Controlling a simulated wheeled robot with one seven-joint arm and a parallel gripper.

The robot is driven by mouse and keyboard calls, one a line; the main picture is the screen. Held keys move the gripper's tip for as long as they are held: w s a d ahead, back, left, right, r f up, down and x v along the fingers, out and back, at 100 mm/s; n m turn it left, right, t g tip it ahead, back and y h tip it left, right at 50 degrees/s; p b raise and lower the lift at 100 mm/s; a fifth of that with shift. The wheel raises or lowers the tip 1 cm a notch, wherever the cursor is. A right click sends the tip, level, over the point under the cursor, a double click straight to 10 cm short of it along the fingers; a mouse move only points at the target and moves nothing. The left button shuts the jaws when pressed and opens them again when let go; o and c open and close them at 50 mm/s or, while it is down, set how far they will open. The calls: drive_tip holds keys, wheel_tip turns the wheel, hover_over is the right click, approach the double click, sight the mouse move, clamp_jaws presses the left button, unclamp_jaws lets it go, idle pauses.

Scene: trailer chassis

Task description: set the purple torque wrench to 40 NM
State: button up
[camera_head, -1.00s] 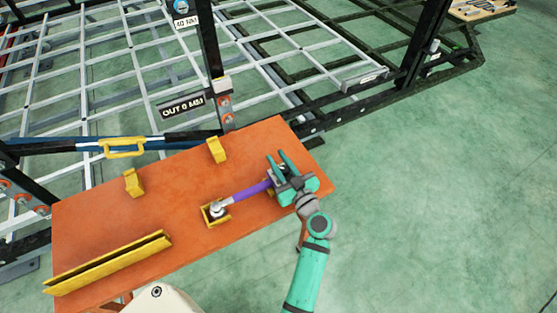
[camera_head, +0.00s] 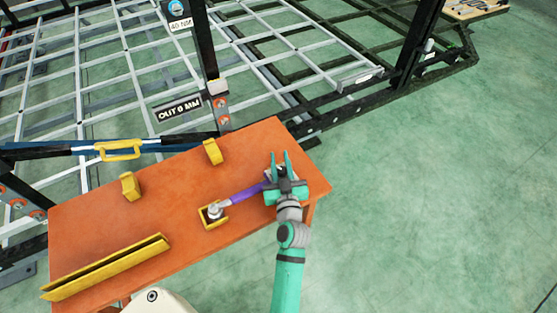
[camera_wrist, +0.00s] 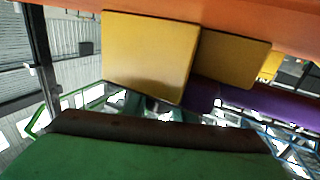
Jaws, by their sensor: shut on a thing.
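The purple torque wrench (camera_head: 248,193) lies on the orange table, its silver head in a yellow cradle (camera_head: 202,221). Its handle runs right, and its far end is hidden at my gripper. My teal gripper (camera_head: 280,161) is at that end, shut on it, with its fingers pointing away across the table. The wrist view shows the purple handle (camera_wrist: 265,104) at the right, beside a yellow block (camera_wrist: 150,55) that hides part of it. A green part of my gripper fills the bottom there. No scale is readable on the wrench.
The orange table (camera_head: 100,225) also carries a long yellow channel (camera_head: 105,267) at front left and two yellow brackets (camera_head: 130,186) (camera_head: 212,151). A black post (camera_head: 206,50) and the trailer frame stand behind. The green floor to the right is clear.

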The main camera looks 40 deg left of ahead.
sight(281, 175)
drive_tip(key=shift+s+f, duration=0.1)
drive_tip(key=shift+f, duration=0.1)
drive_tip(key=o, duration=1)
drive_tip(key=shift+o, duration=0.2)
drive_tip(key=shift+r, duration=0.15)
drive_tip(key=shift+d, duration=0.1)
drive_tip(key=v, duration=0.9)
drive_tip(key=shift+s, duration=0.25)
drive_tip(key=shift+s+d, duration=0.4)
drive_tip(key=shift+d, duration=0.1)
